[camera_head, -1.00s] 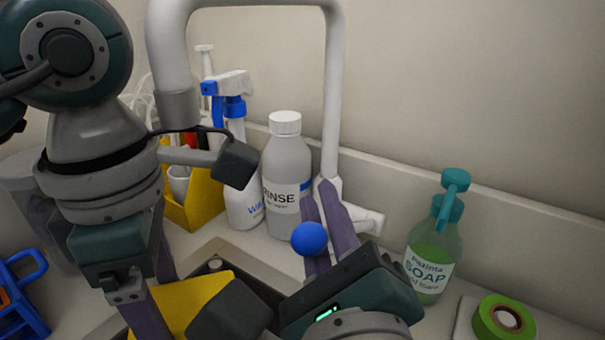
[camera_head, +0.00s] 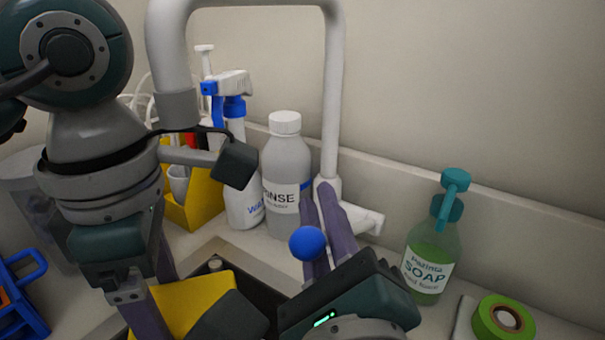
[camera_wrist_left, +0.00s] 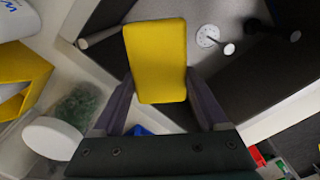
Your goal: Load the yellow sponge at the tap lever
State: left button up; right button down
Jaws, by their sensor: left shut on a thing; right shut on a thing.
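The yellow sponge (camera_wrist_left: 156,60) is between the two purple fingers of my left gripper (camera_wrist_left: 163,98), over the dark sink basin. In the head view the sponge (camera_head: 205,297) shows low at the centre-left, partly hidden by a dark part of my right arm. My right gripper (camera_head: 316,212) is shut at the tap lever, with its purple fingers pointing up toward the tap base. The lever's blue ball knob (camera_head: 307,243) shows in front of these fingers. The rest of the lever is hidden. The white tap (camera_head: 333,100) rises behind.
A rinse bottle (camera_head: 286,165) and a wash bottle (camera_head: 240,185) stand left of the tap, beside a yellow holder (camera_head: 202,202). A green soap bottle (camera_head: 432,258) and green tape (camera_head: 502,319) are at right. A blue rack (camera_head: 28,290) is at far left.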

jog(key=shift+s+a+f+n+t, duration=0.15)
jog(key=shift+s+f+n+t, duration=0.15)
jog(key=shift+f, duration=0.1)
jog(key=shift+s+a+f+n+t, duration=0.2)
jog(key=shift+f+t, duration=0.1)
jog(key=shift+f, duration=0.1)
jog(key=shift+w, duration=0.1)
jog(key=c, duration=0.9)
grip_release()
jog(key=shift+o, duration=0.2)
jog(key=s+f, duration=0.1)
jog(key=s, duration=1.1)
jog(key=shift+d+f, duration=0.15)
jog(key=shift+d, duration=0.05)
